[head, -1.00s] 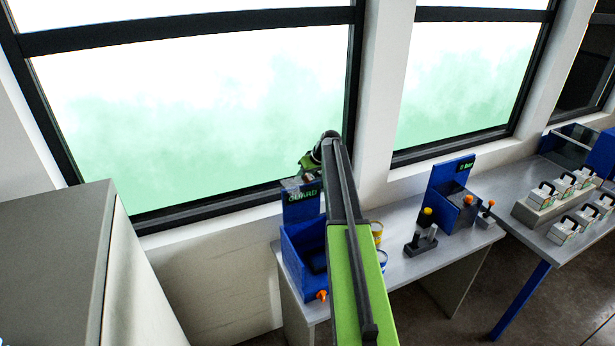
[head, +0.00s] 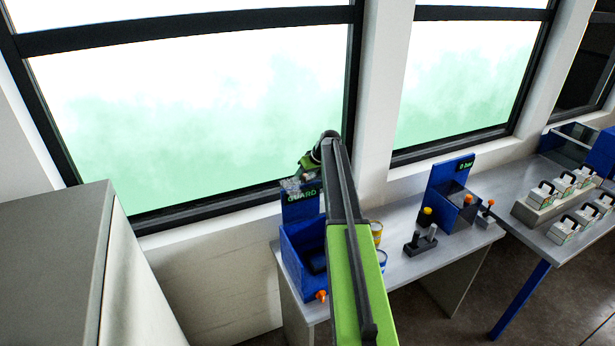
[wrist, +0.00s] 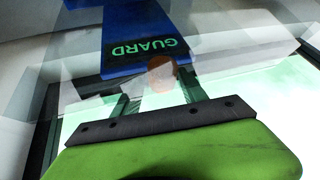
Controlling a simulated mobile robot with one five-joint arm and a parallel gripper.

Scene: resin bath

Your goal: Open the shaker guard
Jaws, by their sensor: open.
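The shaker is a blue open-fronted box (head: 290,262) at the left end of the bench, with a dark pad inside. Its back panel bears a green GUARD sign (head: 305,196), which shows upside down in the wrist view (wrist: 145,47). Clear, see-through panels cross the wrist view around the sign; where the guard's edges lie is hard to tell. My gripper (head: 293,186) is at the top of the sign panel. In the wrist view my gripper (wrist: 160,88) is open, with a blurred reddish-orange round thing (wrist: 160,74) between its fingertips. I cannot tell whether they touch it.
An orange knob (head: 321,295) is at the box's front. Yellow-rimmed jars (head: 376,230) stand beside it, partly behind my arm. A small dark stand (head: 420,243) and a blue pressure station (head: 452,205) are further right. A grey cabinet (head: 60,260) stands at left; the window is behind.

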